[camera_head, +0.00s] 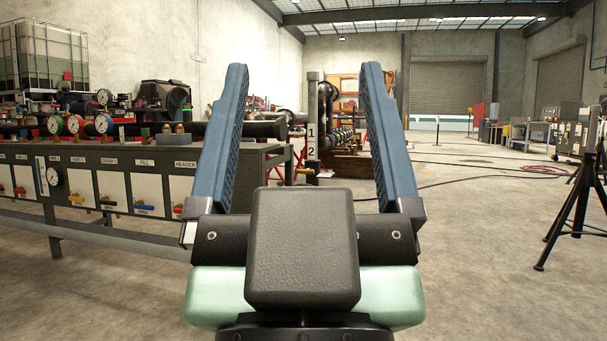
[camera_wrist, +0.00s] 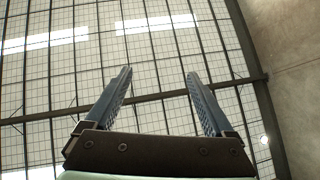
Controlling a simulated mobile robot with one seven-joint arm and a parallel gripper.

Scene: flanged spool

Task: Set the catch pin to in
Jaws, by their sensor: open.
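My gripper (camera_head: 305,68) is raised in the middle of the head view. Its two blue ribbed fingers stand wide apart with nothing between them. In the wrist view my gripper (camera_wrist: 160,74) also shows open and empty, pointing up at the roof. I cannot make out a catch pin in either view. Far beyond the fingers stands dark flanged pipework (camera_head: 326,103), partly behind a post (camera_head: 312,135) marked 1 and 2. My gripper is well apart from all of it.
At left is a long grey bench (camera_head: 100,163) with labelled panels, coloured valve handles and gauges (camera_head: 75,124). A black tripod (camera_head: 574,205) stands at right. Dark cables (camera_head: 470,178) lie on the otherwise open concrete floor. Roller doors (camera_head: 450,87) are at the back.

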